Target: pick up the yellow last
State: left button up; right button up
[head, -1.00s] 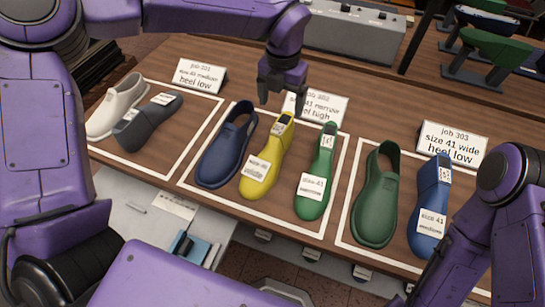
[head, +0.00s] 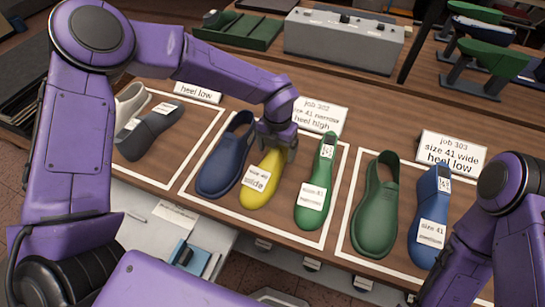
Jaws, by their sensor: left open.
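The yellow last (head: 264,178) lies in the middle white-outlined area, between a dark blue shoe (head: 226,157) and a green last (head: 316,187). A white label on its front part seems to read "wide". My left gripper (head: 276,150) is open and down at the heel end of the yellow last, hiding that end. I cannot tell whether its fingers touch the last. My right arm comes in at the lower right; its gripper is out of the picture.
The card (head: 318,115) behind reads job 302, size 41 narrow, heel high. A green shoe (head: 376,205) and a blue last (head: 431,215) lie to the right. A white shoe (head: 131,102) and a dark grey last (head: 148,133) lie to the left. A grey box (head: 343,42) stands behind.

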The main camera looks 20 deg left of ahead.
pick_arm(q)
jog(key=shift+w+r, duration=0.1)
grip_shut()
